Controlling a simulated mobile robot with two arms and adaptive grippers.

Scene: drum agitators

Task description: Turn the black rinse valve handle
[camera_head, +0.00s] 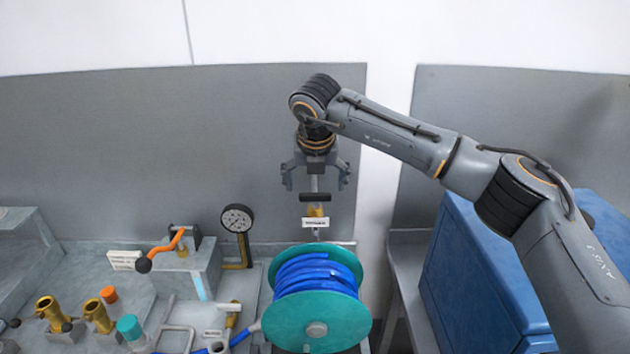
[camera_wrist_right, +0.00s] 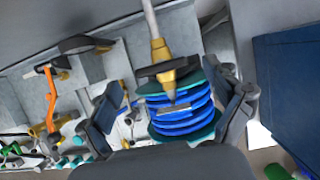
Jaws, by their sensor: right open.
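The black rinse valve handle (camera_head: 315,197) is a short dark bar above a brass-yellow valve body (camera_head: 316,212) with a white label (camera_head: 315,223). In the right wrist view the dark handle (camera_wrist_right: 147,70) crosses the yellow body (camera_wrist_right: 160,53), on a grey pipe. My right gripper (camera_head: 316,184) points down in front of the back panel, its open fingers spread just above the handle in the picture. In the right wrist view the fingers (camera_wrist_right: 172,112) stand apart at either side, with nothing gripped. I cannot tell the exact gap in depth. My left gripper is not in view.
A teal reel with blue hose (camera_head: 318,310) stands directly below the valve. A pressure gauge (camera_head: 237,218) and an orange-handled valve (camera_head: 166,248) are to the left, with brass fittings (camera_head: 96,316) nearer. A blue cabinet (camera_head: 485,270) stands at the right, under my right arm.

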